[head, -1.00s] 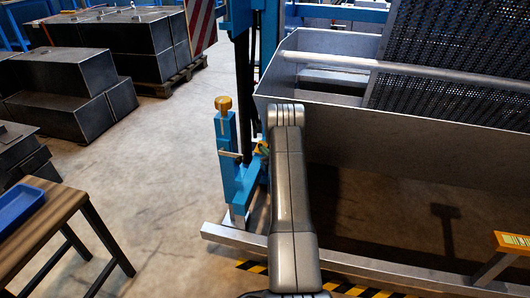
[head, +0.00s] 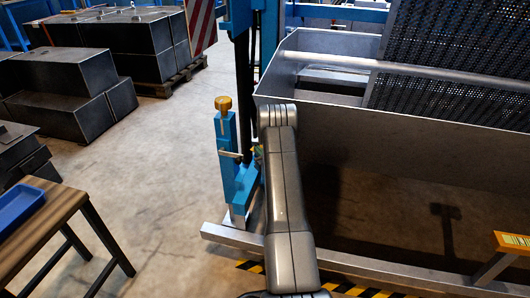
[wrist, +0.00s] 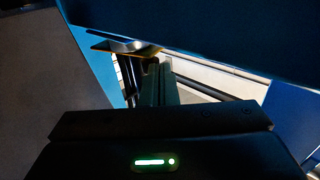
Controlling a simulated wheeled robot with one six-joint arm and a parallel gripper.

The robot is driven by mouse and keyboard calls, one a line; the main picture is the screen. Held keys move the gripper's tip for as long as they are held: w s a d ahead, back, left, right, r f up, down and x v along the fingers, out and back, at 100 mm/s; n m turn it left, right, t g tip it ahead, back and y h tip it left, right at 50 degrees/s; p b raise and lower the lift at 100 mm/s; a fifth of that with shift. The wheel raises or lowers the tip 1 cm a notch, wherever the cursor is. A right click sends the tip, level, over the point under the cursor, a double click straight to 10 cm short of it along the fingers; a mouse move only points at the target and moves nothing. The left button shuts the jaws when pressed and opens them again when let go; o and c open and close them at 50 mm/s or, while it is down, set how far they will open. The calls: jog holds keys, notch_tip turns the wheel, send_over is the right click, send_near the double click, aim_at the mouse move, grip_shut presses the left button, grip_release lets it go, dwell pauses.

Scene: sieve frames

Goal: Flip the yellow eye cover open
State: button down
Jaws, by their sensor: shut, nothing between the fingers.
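My gripper (wrist: 158,72) shows in the wrist view as narrow dark fingers reaching up from the black housing. The fingers are shut and empty. Their tips are close to a thin plate with a yellowish edge (wrist: 106,47), beneath a large dark blue surface; I cannot tell whether they touch. I cannot tell for sure that this plate is the yellow eye cover. In the head view my grey arm hides the gripper. A small greenish-yellow patch shows between my arm and the blue post (head: 229,140); most of it is hidden.
A brass knob (head: 223,103) tops the blue post. A grey metal trough (head: 400,135) stands right of my arm, above a low steel rail (head: 380,268). A wooden table (head: 50,213) with a blue tray (head: 17,208) stands at left. The floor between table and post is clear.

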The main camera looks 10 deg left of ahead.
jog(key=shift+w+a, duration=0.1)
jog(key=shift+a, duration=1.2)
jog(key=shift+w+a, duration=0.2)
jog(key=shift+a, duration=0.35)
jog(key=shift+a, duration=0.15)
dwell(0.7)
